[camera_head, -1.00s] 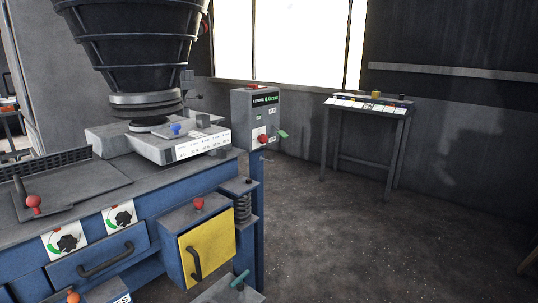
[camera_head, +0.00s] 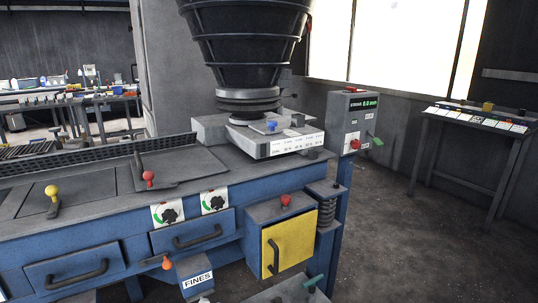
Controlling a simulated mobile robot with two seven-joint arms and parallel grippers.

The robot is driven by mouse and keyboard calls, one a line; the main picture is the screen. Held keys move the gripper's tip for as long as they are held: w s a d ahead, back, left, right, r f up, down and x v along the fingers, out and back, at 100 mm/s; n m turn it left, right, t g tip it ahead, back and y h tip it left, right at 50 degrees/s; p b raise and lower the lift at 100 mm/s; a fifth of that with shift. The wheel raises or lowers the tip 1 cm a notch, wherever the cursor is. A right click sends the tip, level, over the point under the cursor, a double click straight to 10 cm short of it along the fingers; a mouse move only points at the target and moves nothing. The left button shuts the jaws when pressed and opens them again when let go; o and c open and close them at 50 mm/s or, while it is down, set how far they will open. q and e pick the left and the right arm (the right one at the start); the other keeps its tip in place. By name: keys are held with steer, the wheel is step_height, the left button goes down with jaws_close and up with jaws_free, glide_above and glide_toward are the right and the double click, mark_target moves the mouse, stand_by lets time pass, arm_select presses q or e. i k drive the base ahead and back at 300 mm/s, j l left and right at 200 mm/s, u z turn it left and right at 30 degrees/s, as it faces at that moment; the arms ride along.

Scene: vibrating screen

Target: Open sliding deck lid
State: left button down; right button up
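The vibrating screen's deck (camera_head: 110,212) runs across the left of the head view, on a blue body. A flat grey sliding lid (camera_head: 182,171) with a red-knobbed lever (camera_head: 148,178) lies on the deck below the hopper. A second flat plate (camera_head: 62,196) with a yellow-knobbed lever (camera_head: 52,196) lies farther left. I cannot tell for sure which plate is the task's lid. Both plates appear to lie flat on the deck. Neither of my grippers is in view.
A black hopper (camera_head: 245,45) stands over the feed box (camera_head: 250,135). A control box (camera_head: 352,122) stands right of the machine. A yellow door (camera_head: 287,246) and blue drawers (camera_head: 75,270) with handles face front. Open floor (camera_head: 400,240) lies to the right; a small table (camera_head: 473,130) stands behind.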

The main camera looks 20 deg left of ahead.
mark_target(189, 164)
steer(key=u, duration=1.25)
